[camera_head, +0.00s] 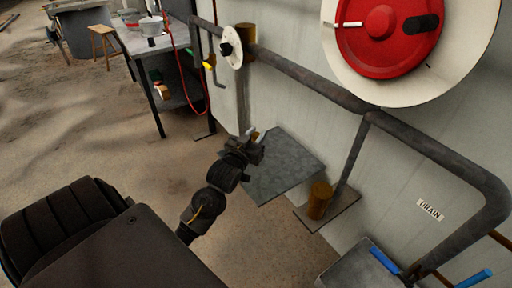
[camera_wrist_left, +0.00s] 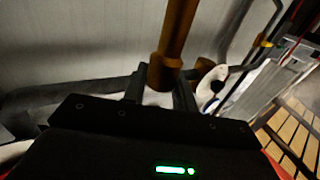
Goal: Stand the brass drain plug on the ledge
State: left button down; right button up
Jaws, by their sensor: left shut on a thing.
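The head view shows the held thing too small to make out. My right gripper is not in view.
A brass cylinder (camera_head: 319,200) stands on a small plate (camera_head: 343,206) right of the slab. A thick grey pipe (camera_head: 310,75) runs along the wall, with a white disc (camera_head: 231,48). A red-and-white reel (camera_head: 385,30) hangs above. A metal table (camera_head: 150,40) stands at the back left.

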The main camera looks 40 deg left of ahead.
pick_arm(q)
jog(key=w+f, duration=0.1)
jog(key=a+f, duration=0.1)
jog(key=f, duration=0.1)
jog(key=w+a+f, duration=0.1)
jog(key=shift+w+a+f, duration=0.15)
jog(key=shift+w+f, duration=0.15)
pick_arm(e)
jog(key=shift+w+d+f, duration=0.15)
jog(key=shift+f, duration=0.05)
pick_arm(q)
jog(key=shift+w+a+f, duration=0.1)
jog(key=shift+w+f, duration=0.05)
jog(key=shift+f, duration=1.6)
jog(key=shift+f, duration=0.15)
jog(key=c, duration=1.1)
grip_release()
jog(key=b+v, duration=0.1)
jog(key=v, duration=1.1)
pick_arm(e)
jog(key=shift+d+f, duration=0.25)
